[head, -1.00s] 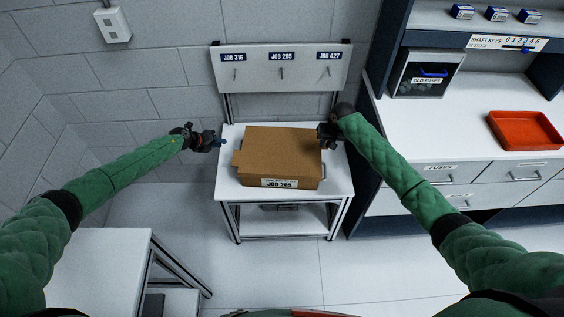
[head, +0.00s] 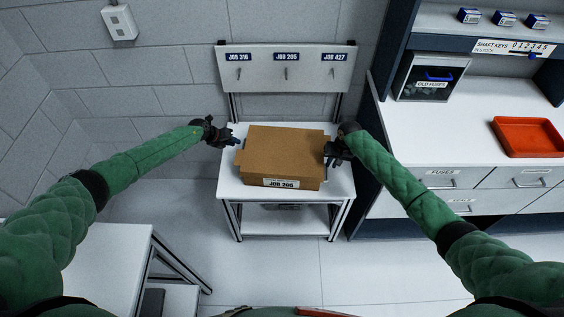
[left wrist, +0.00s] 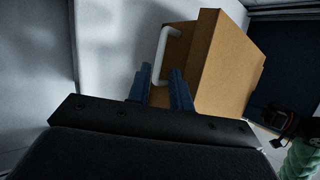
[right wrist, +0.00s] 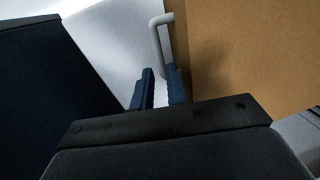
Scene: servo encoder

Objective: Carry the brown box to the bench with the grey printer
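The brown box (head: 285,155), labelled JOB 205, sits on a small white table (head: 230,188) below a hook board. My left gripper (head: 228,139) is just left of the box. In the left wrist view its two blue fingers (left wrist: 160,72) are apart, close to a pale handle (left wrist: 160,45) on the box side. My right gripper (head: 331,153) is at the box's right side. In the right wrist view its fingers (right wrist: 159,72) are apart, by another pale handle (right wrist: 156,38). Whether either handle lies between the fingers is unclear. No grey printer is visible.
A white bench (head: 435,130) with drawers, a red tray (head: 527,137) and a fuse bin (head: 428,85) stands at right. Another white table (head: 100,265) is at lower left. The floor (head: 275,270) before the box's table is clear.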

